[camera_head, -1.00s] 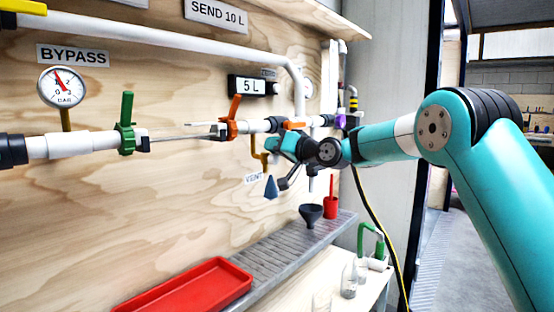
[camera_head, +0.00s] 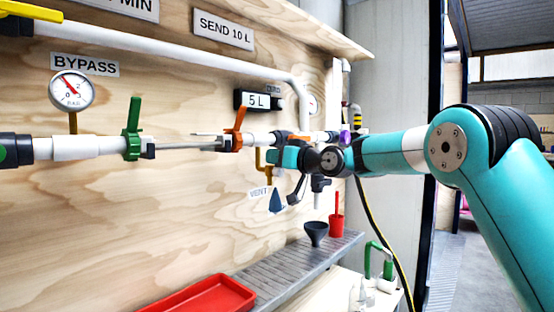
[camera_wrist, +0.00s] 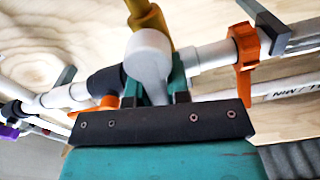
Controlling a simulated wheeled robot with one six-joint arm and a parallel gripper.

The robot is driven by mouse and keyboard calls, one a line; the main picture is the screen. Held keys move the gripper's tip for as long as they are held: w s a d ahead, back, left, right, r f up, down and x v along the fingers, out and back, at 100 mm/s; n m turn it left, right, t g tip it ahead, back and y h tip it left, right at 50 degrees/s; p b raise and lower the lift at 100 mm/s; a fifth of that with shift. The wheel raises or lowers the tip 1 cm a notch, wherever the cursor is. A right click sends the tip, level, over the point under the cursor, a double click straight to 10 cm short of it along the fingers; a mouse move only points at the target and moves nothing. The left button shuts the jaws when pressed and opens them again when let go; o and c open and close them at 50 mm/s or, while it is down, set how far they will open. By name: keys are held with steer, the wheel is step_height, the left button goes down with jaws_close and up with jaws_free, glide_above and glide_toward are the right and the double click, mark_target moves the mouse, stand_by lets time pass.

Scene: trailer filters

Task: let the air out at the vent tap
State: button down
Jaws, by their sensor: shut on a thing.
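The vent tap shows in the wrist view as a pale grey rounded handle (camera_wrist: 148,55) under a brass pipe. My gripper (camera_wrist: 155,88) is shut on this handle, with one teal finger on each side. In the head view my gripper (camera_head: 276,158) reaches the panel beside the brass vent pipe (camera_head: 258,162), just above the VENT label (camera_head: 259,193). The handle is hidden there behind my gripper. The pressure gauge (camera_head: 71,90) at the left has its red needle tilted up and left.
A green valve handle (camera_head: 133,130) and an orange one (camera_head: 236,130) sit on the pipe to the left. Below are a blue cone (camera_head: 277,202), a dark funnel (camera_head: 316,232), a red cup (camera_head: 336,225) and a red tray (camera_head: 205,297). A yellow-black cable (camera_head: 375,225) hangs at right.

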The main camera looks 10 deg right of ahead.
steer(key=shift+f, duration=0.1)
steer(key=c, duration=1.1)
jaws_free()
steer(key=b+v, duration=0.1)
steer(key=v, duration=1.6)
steer(key=shift+s+d, duration=0.1)
steer(key=shift+d, duration=0.05)
